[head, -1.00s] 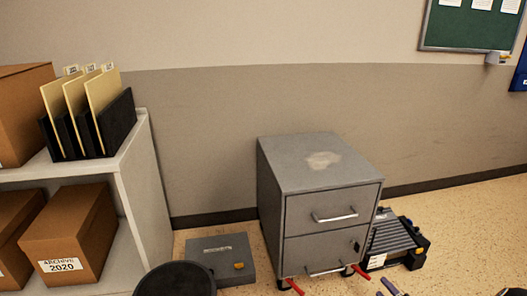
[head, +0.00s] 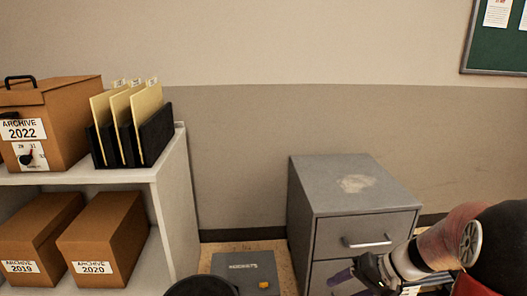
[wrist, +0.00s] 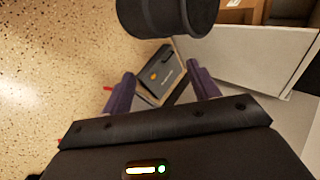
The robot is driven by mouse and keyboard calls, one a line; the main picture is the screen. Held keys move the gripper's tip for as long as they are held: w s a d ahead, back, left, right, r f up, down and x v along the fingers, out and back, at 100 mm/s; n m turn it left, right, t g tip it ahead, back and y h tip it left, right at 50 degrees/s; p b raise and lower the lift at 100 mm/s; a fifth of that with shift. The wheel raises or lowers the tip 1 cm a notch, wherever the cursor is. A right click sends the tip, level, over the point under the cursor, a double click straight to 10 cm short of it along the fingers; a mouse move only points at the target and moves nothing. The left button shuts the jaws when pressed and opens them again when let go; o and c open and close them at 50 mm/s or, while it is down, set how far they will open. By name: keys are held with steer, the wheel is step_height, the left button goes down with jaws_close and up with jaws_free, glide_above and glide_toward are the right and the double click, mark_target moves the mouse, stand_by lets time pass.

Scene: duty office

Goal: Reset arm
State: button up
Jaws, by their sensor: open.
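My gripper (head: 345,279) shows at the lower right of the head view, with my arm reaching in from the right edge in front of the grey filing cabinet (head: 355,190). In the wrist view my gripper (wrist: 162,90) has its two purple fingers spread apart. Nothing is held between them. Beyond the fingers, the flat dark grey box (wrist: 166,74) with an orange latch lies lower down on the floor. The lower part of the cabinet is partly hidden by my arm.
A white shelf (head: 165,165) stands at the left with archive boxes (head: 100,240) and a black file holder (head: 157,135). A black round bin (head: 205,286) stands beside the grey floor box (head: 245,268). Speckled floor (wrist: 45,60) is clear at the wrist view's left.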

steer(key=s+a+r+n+t+h, duration=0.1)
steer(key=s+a+r+h, duration=0.1)
steer(key=s+r+h, duration=0.2)
steer(key=s+a+r+n+t+h, duration=0.1)
steer(key=s+a+r+t+h, duration=0.1)
steer(key=s+r+h, duration=0.2)
steer(key=s+r, duration=0.3)
steer(key=s, duration=0.5)
steer(key=shift+s+a+r+n, duration=0.35)
steer(key=shift+s+r+n, duration=0.05)
steer(key=shift+c, duration=0.3)
